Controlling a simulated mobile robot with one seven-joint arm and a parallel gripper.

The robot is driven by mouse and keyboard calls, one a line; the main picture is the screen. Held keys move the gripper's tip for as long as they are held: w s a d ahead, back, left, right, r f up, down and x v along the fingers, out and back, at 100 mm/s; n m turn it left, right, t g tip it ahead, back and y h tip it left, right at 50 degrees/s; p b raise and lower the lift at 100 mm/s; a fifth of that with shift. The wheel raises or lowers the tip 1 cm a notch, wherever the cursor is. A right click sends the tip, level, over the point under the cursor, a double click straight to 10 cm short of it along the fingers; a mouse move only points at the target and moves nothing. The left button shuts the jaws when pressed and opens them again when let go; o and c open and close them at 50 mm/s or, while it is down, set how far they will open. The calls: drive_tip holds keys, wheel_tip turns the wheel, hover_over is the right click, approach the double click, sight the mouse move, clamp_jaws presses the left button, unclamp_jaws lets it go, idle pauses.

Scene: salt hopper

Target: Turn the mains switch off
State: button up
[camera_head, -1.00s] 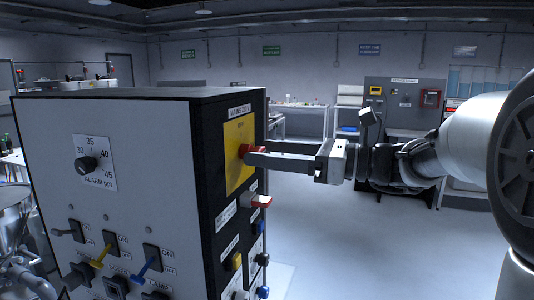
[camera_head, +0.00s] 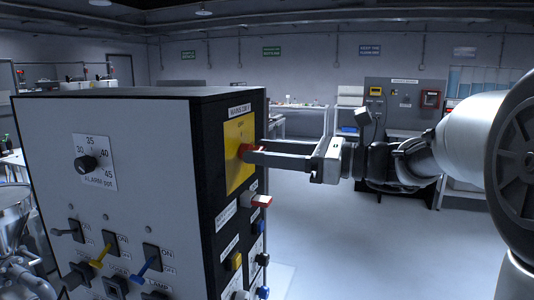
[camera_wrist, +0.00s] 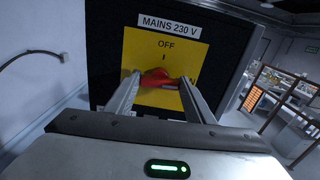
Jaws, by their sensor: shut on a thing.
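The mains switch is a red knob (camera_wrist: 158,80) on a yellow plate (camera_wrist: 140,52), under a "MAINS 230 V" label (camera_wrist: 168,25). The plate has "OFF" above the knob and a partly hidden "ON" at its right. In the wrist view the knob lies roughly crosswise, not pointing up to "OFF". My gripper (camera_wrist: 159,82) is shut on the knob, one finger on each side. In the head view the knob (camera_head: 245,151) and yellow plate (camera_head: 239,170) are on the right side face of the dark cabinet, with my gripper (camera_head: 249,154) reaching in from the right.
Below the plate, the same face has a red-and-white switch (camera_head: 261,201) and several coloured knobs. The cabinet's front (camera_head: 150,190) carries an alarm dial (camera_head: 87,163) and several toggle switches. Open floor (camera_head: 350,240) lies to the right of the cabinet.

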drive_tip(key=n+b, duration=0.2)
drive_tip(key=n, duration=0.1)
drive_tip(key=n+b, duration=0.1)
drive_tip(key=shift+s+f+n, duration=0.1)
drive_tip(key=shift+f+n, duration=0.15)
drive_tip(key=shift+n, duration=0.15)
drive_tip(key=n+b, duration=0.4)
drive_tip(key=shift+a+f, duration=0.1)
drive_tip(key=n+b, duration=0.5)
drive_tip(key=shift+n, duration=0.3)
drive_tip(key=shift+n+b, duration=1.3)
drive_tip(key=shift+n, duration=0.1)
drive_tip(key=o, duration=1.1)
drive_tip(key=shift+c, duration=0.2)
drive_tip(key=shift+s, duration=0.1)
drive_tip(key=p+v, duration=0.2)
drive_tip(key=v, duration=1.5)
drive_tip(key=shift+d+r, duration=0.2)
drive_tip(key=shift+d, duration=0.05)
